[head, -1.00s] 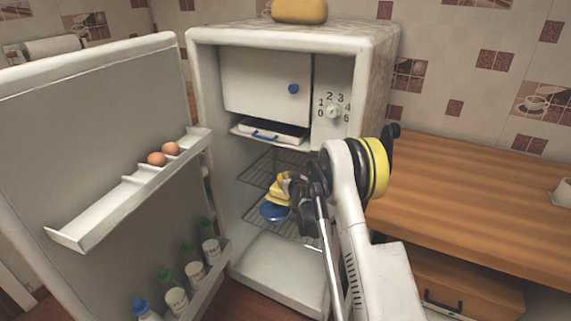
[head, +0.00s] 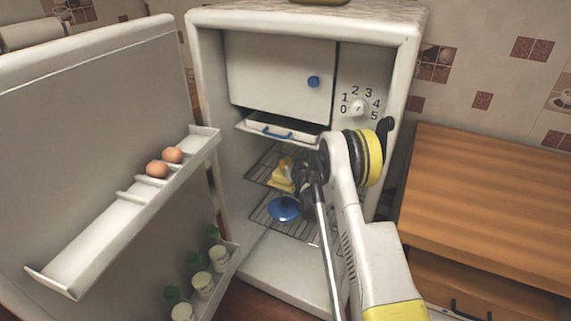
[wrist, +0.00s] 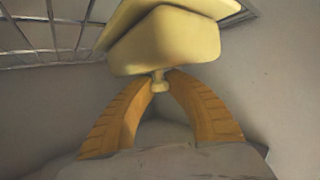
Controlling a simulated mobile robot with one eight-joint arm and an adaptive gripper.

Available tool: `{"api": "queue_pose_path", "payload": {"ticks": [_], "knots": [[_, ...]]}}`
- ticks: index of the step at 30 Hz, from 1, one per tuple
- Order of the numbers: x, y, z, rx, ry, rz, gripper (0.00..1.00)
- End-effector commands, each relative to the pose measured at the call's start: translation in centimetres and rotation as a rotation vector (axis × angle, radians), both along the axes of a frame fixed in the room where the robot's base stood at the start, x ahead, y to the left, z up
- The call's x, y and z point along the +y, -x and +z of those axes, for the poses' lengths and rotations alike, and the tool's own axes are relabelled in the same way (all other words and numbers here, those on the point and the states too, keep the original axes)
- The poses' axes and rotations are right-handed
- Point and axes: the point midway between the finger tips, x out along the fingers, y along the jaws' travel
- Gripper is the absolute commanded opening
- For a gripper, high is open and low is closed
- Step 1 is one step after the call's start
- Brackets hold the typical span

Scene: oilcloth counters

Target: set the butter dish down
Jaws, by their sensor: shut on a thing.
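The butter dish (head: 281,176) is pale yellow and is inside the open fridge in the head view, partly hidden by my gripper (head: 300,178). In the wrist view the yellow butter dish (wrist: 165,42) fills the top middle, with a small knob on its lid. The yellow-brown fingers of my gripper (wrist: 159,84) are closed around that knob. The dish is near the upper wire rack (head: 262,168); I cannot tell whether it touches it.
A blue lidded item (head: 284,209) stands on the lower wire rack (head: 262,215). The fridge door (head: 90,130) stands open at the left, with eggs (head: 165,162) and bottles. A shallow tray (head: 270,131) hangs above the racks. A wooden counter (head: 490,190) is at right.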

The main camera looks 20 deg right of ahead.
Motion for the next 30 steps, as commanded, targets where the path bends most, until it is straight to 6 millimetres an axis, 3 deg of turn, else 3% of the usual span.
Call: {"api": "queue_pose_path", "payload": {"ticks": [7, 9, 10, 21, 26, 30], "knots": [[0.0, 0.0, -0.1, -0.001, 0.000, 0.000, 0.00], [0.0, 0.0, -0.1, 0.000, 0.000, 0.000, 0.30], [0.0, 0.0, -0.1, 0.000, 0.000, 0.000, 0.37], [0.1, 0.2, 0.3, 0.000, 0.000, 0.000, 0.37], [0.4, 2.6, 1.4, 0.000, 0.000, -0.001, 0.37], [0.9, 5.7, 2.7, 0.000, 0.000, -0.001, 0.37]]}}
